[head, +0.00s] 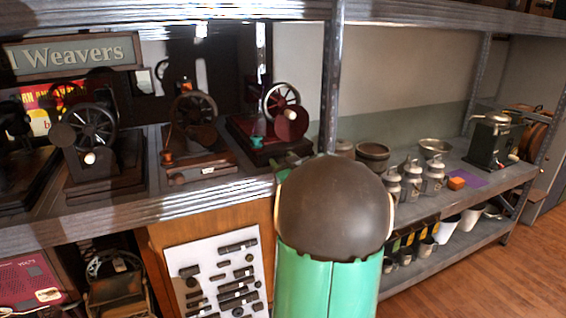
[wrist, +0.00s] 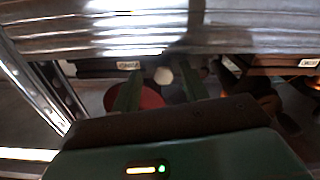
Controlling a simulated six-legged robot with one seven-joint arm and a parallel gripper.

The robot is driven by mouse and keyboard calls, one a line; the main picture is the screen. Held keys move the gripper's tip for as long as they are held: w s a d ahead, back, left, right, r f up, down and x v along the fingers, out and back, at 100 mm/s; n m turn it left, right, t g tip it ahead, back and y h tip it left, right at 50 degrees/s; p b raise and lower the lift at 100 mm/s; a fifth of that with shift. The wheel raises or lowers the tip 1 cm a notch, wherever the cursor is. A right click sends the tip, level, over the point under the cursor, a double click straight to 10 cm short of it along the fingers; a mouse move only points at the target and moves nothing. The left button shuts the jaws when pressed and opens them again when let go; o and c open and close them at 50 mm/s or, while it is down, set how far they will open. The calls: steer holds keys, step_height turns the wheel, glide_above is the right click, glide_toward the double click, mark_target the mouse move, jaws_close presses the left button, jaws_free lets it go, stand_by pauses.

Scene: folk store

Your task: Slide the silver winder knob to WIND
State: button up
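Several hand-cranked winders stand on the upper shelf in the head view. The right one has a silver-rimmed wheel (head: 281,101), a red disc (head: 291,124) and a pale round knob (head: 291,114). In the wrist view, a pale knob (wrist: 163,76) shows beyond and between the fingers of my gripper (wrist: 160,86), with a red disc (wrist: 145,98) partly behind the left finger. The fingers are apart with nothing held between them; contact with the knob cannot be told. No WIND marking is readable.
A metal shelf edge (wrist: 130,35) crosses the top of the wrist view. A shelf post (head: 330,75) stands right of the silver-rimmed winder. Darker winders (head: 194,110) stand to its left. Pots and milk cans (head: 411,172) sit on the right shelf. Wooden floor (head: 510,260) is open at right.

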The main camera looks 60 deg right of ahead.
steer(key=v, duration=1.3)
steer(key=shift+s+a, duration=0.15)
steer(key=shift+s, duration=0.15)
stand_by(0.3)
